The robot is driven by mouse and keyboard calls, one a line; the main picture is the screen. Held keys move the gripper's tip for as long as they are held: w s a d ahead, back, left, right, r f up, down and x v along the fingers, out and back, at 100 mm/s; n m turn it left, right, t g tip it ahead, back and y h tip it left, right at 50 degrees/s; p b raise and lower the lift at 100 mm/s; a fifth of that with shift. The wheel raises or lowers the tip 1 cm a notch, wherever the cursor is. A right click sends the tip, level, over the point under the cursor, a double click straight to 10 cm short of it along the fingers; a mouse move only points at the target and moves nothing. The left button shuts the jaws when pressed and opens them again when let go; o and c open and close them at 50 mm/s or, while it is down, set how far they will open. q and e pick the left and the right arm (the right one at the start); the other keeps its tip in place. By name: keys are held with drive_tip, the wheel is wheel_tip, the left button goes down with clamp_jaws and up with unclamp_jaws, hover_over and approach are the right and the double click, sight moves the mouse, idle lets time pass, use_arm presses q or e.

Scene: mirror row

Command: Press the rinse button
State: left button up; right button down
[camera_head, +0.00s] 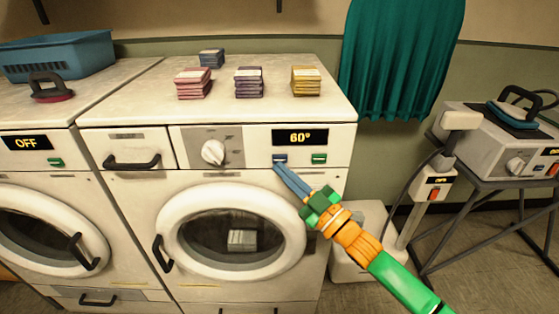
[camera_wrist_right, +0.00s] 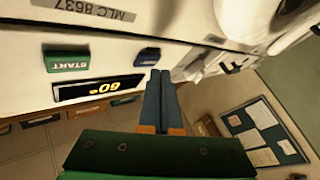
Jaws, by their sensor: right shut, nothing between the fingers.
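The middle washer's front panel (camera_head: 220,140) carries a display (camera_head: 300,137) reading 60°. Below the display sit a blue button (camera_head: 280,158) and a green button (camera_head: 319,159). In the right wrist view the green button (camera_wrist_right: 67,59) reads START; the blue button (camera_wrist_right: 149,56) has no legible label, so I cannot tell its name. My right gripper (camera_head: 277,167) is shut and empty, its blue fingertips at the lower edge of the blue button. In the wrist view the fingertips (camera_wrist_right: 160,74) are right beside that button; I cannot tell whether they touch it. My left gripper is not in view.
Left of the panel are a dial (camera_head: 213,152) and a drawer handle (camera_head: 133,162). The round door (camera_head: 172,232) below is closed. Folded cloth stacks (camera_head: 249,82) lie on top. Another washer with an OFF display (camera_head: 26,143) stands left; a grey pole unit (camera_head: 436,186) stands right.

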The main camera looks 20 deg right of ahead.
drive_tip(key=shift+w+d, duration=0.1)
drive_tip(key=shift+w, duration=0.45)
idle(0.4)
drive_tip(key=shift+s, duration=0.55)
drive_tip(key=s+a+p, duration=0.2)
drive_tip(key=s+p, duration=0.2)
drive_tip(key=s, duration=0.1)
drive_tip(key=shift+s, duration=0.4)
